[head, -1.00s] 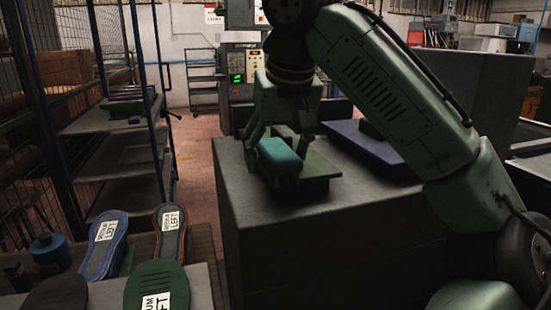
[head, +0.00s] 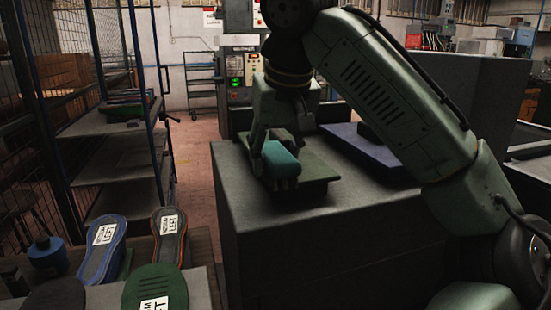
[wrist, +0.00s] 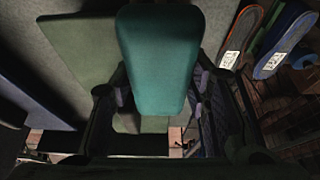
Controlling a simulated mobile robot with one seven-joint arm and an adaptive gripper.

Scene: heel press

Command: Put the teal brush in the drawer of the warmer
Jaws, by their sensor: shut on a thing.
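The teal brush (head: 281,159) is a rounded block at the near left edge of a flat green plate (head: 318,172), on top of a large dark grey cabinet (head: 330,245). My gripper (head: 277,146) points down and is shut on the brush. In the wrist view the brush (wrist: 158,60) fills the middle, between my two fingers (wrist: 160,95). I cannot tell whether the brush still touches the plate. I cannot pick out the warmer or its drawer with certainty; no open drawer shows.
A blue plate (head: 352,147) lies behind the green one. At lower left, a table holds several labelled soles, including a blue (head: 103,246), an orange-edged (head: 170,236) and a green one (head: 157,288). A wire-sided rack (head: 118,155) stands at left, with open floor beside it.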

